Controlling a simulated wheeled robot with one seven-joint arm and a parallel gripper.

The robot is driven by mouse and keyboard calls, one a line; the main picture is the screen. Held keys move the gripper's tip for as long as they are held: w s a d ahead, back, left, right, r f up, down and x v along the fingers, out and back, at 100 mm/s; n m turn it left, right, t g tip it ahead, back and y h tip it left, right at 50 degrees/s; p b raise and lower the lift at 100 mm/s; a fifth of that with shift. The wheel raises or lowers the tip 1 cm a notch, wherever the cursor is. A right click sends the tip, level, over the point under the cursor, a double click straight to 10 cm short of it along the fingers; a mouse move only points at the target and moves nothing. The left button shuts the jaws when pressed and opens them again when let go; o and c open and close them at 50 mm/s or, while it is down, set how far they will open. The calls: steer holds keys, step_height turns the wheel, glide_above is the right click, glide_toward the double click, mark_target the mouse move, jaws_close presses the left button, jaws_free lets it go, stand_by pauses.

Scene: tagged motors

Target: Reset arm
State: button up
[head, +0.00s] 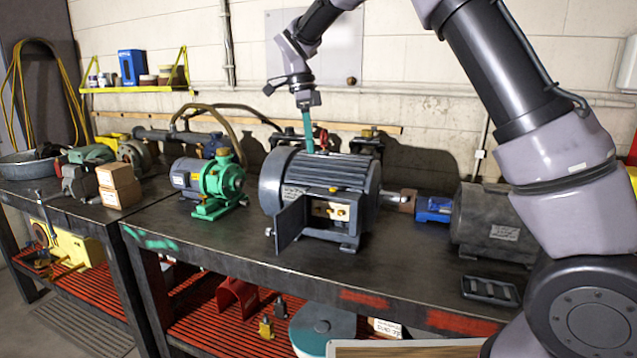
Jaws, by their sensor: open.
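My gripper (307,102) hangs from my arm, which arches in from the right, and it points down above the large grey motor (328,178) on the bench. The motor has an open box on its near side with brass-coloured parts inside. A thin teal upright piece (308,130) stands between my gripper and the top of the motor. I cannot tell whether it touches the fingers. The fingers are small in view, and no tag can be made out clearly on the motor.
The dark workbench (230,240) carries a green and blue-grey pump (215,185), cardboard boxes (118,186), a dark motor (490,225) and a black tray (490,290). A yellow wall shelf (135,88) is at left. Bare bench lies in front of the pump.

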steer(key=s+d+r+n+t+y, duration=0.25)
steer(key=s+d+r, duration=0.3)
steer(key=d, duration=0.45)
steer(key=s+d+r+n+t+y, duration=0.15)
steer(key=s+d+r+n, duration=0.35)
steer(key=d, duration=0.5)
steer(key=s+d+f+n+t, duration=0.1)
steer(key=s+d+n+t, duration=0.3)
steer(key=s+d, duration=0.5)
steer(key=s+n, duration=0.1)
steer(key=s, duration=0.3)
steer(key=shift+f+n, duration=0.25)
steer(key=shift+n, duration=0.1)
